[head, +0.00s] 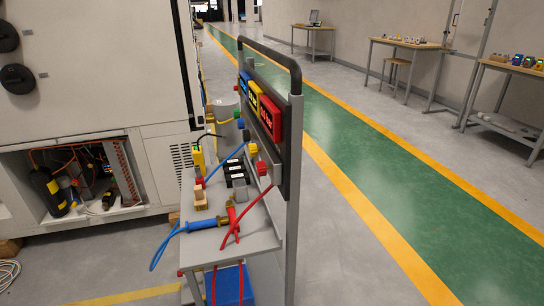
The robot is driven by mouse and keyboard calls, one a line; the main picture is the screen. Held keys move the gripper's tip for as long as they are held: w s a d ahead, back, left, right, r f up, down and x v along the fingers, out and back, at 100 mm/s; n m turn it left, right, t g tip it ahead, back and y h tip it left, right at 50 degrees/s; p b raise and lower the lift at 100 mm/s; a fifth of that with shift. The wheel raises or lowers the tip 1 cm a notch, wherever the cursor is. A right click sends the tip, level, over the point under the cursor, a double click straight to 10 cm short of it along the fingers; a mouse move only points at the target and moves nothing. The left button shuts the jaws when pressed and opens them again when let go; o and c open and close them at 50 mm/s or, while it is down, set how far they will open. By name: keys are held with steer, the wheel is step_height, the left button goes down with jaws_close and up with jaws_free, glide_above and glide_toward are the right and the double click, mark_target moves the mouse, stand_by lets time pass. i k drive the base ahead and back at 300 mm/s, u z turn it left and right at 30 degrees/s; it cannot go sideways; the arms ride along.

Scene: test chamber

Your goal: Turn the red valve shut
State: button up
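I cannot make out a red valve for certain in the head view. Red parts show on a grey trolley (262,243) in the middle: a red display unit (269,118) on its upright panel, a small red block (261,168) below it, and a red-handled tool (231,216) on the shelf. None of them is clearly a valve. My gripper is not in view.
A large pale cabinet (95,70) with black round knobs stands at left, its lower bay open on wires. A blue-handled tool with a blue cable (186,227) lies on the trolley shelf. The yellow-edged green lane (400,175) at right is clear. Tables (405,43) line the right wall.

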mark_target(261, 168)
steer(key=u, duration=0.3)
steer(key=i, duration=1.5)
steer(key=u, duration=0.8)
